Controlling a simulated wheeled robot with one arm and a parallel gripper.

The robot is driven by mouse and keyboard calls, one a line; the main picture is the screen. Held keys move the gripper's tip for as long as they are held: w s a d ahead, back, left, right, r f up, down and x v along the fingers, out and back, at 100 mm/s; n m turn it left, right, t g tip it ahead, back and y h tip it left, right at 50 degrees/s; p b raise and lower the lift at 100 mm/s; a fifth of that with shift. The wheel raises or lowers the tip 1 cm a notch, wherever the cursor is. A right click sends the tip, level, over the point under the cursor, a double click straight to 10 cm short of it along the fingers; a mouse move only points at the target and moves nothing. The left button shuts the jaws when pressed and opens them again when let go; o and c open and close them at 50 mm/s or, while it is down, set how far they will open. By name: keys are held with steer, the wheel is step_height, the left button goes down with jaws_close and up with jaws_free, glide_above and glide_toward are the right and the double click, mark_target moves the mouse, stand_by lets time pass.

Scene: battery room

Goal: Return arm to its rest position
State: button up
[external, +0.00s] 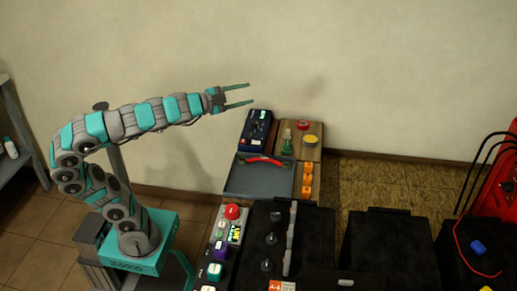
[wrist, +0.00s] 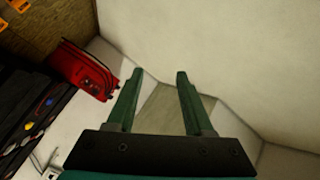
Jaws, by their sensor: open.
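My gripper (external: 238,96) is open and empty. It is raised in front of the wall, above and left of the blue device on the bench, touching nothing. My arm (external: 135,118) rises from its teal base, bends at the top and stretches out to the right. In the wrist view both green fingers of the gripper (wrist: 157,75) stand apart with bare wall and a strip of floor beyond them.
A grey tray (external: 245,182) with a red-handled tool (external: 263,161) lies below the gripper. A blue device (external: 255,130) and a wooden board (external: 285,143) stand behind it. Black battery boxes (external: 388,250) and a red unit (external: 500,185) are right. A shelf (external: 22,150) is left.

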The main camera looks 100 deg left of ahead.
steer(key=s+d+f+n+g+h, duration=0.1)
steer(key=s+d+f+g+h, duration=0.15)
steer(key=f, duration=0.65)
steer(key=s+d+f+n+g+h, duration=0.1)
steer(key=s+d+f+g+h, duration=0.15)
steer(key=f, duration=0.65)
steer(key=s+d+f+n+g+h, duration=0.1)
steer(key=s+d+f+g, duration=0.15)
steer(key=f, duration=0.65)
steer(key=s+d+f+g+h, duration=0.5)
steer(key=s+d+f+g, duration=0.2)
steer(key=s+d+f, duration=0.6)
steer(key=s+d, duration=0.1)
steer(key=s, duration=0.3)
steer(key=shift+f, duration=0.1)
steer(key=shift+c, duration=0.3)
